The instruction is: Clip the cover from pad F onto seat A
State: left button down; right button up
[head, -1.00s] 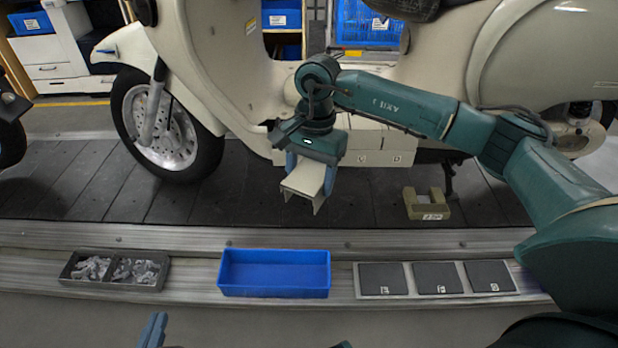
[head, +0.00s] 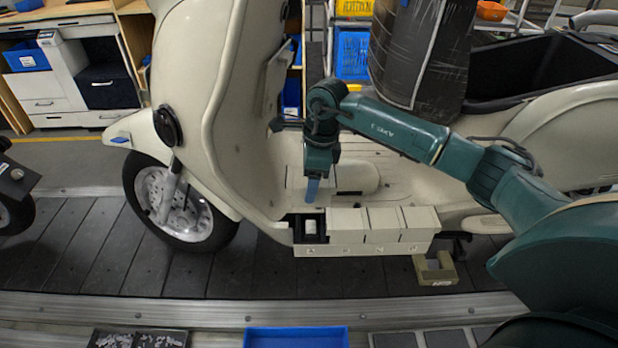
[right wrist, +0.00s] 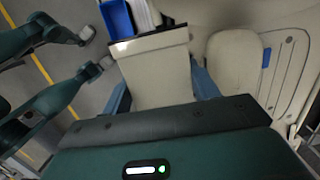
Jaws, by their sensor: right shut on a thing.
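My right gripper (head: 312,188) is shut on a cream cover. In the right wrist view the cover (right wrist: 160,78) sits between the two blue fingers. In the head view it is hard to tell from the cream scooter behind it. Seat A (head: 311,229) is a dark open recess with a pale block inside, at the left end of the scooter's row of seats. The gripper is above and behind this seat, apart from it. The pads (head: 443,339) are cut off at the bottom edge, and their letters are hidden. My left gripper is not visible.
Three cream covers (head: 383,223) fill the seats right of A. The scooter (head: 222,110) stands on the slat conveyor (head: 90,250), with its leg shield left of my gripper. A blue bin (head: 295,337) and a grey parts tray (head: 138,338) show at the bottom edge.

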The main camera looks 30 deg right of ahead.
pick_arm(q)
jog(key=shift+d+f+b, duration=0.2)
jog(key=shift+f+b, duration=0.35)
jog(key=shift+b, duration=0.6)
pick_arm(e)
jog(key=shift+s+f, duration=0.1)
jog(key=shift+f, duration=1.85)
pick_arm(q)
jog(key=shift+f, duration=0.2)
pick_arm(e)
jog(key=shift+f, duration=0.2)
